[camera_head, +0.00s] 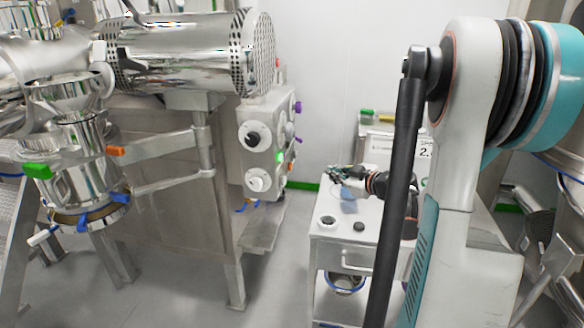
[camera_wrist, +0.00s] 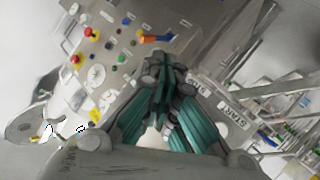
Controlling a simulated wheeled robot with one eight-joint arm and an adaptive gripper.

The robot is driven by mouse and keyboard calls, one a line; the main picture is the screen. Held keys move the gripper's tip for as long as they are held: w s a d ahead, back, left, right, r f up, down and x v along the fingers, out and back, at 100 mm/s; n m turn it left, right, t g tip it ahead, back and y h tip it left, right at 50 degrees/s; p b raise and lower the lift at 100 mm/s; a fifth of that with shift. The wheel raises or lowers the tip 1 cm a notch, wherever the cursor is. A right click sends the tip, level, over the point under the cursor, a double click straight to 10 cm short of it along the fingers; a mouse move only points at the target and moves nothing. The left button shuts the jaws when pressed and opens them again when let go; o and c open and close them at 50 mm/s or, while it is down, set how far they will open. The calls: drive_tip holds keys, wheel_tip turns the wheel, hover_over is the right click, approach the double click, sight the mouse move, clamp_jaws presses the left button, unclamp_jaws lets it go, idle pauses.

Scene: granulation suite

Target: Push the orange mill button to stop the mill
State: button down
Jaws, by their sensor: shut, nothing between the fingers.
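The control panel (camera_head: 268,150) on the steel machine carries a black knob, a white knob and a small green light, seen side-on in the head view. The wrist view shows a panel (camera_wrist: 108,70) with red buttons on yellow bases, small green and blue buttons, and pale dials. A small orange piece with a blue end (camera_wrist: 155,38) shows just beyond my fingertips; I cannot tell whether it is the mill button. My gripper (camera_head: 333,175) is above the white cart, right of and apart from the machine panel. Its fingers (camera_wrist: 165,65) are together and empty.
The white cart (camera_head: 345,225) stands right of the machine, with small round dark items on top. A steel vessel (camera_head: 80,165) with green, orange and blue handle pieces is at left. Open floor (camera_head: 185,290) lies in front of the machine.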

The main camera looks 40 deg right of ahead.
drive_tip(key=w+a, duration=0.5)
drive_tip(key=w, duration=0.1)
drive_tip(key=shift+w+a, duration=0.35)
drive_tip(key=shift+a, duration=0.05)
drive_tip(key=shift+w+a, duration=0.1)
idle(1.6)
drive_tip(key=shift+w+a, duration=0.5)
drive_tip(key=shift+w, duration=0.1)
idle(0.9)
drive_tip(key=shift+s+d, duration=0.1)
drive_tip(key=shift+s, duration=0.05)
drive_tip(key=shift+s+d, duration=0.5)
drive_tip(key=shift+s, duration=0.05)
idle(0.4)
drive_tip(key=shift+s+d, duration=0.8)
drive_tip(key=shift+s, duration=0.2)
drive_tip(key=shift+s+d, duration=0.8)
drive_tip(key=shift+s, duration=0.15)
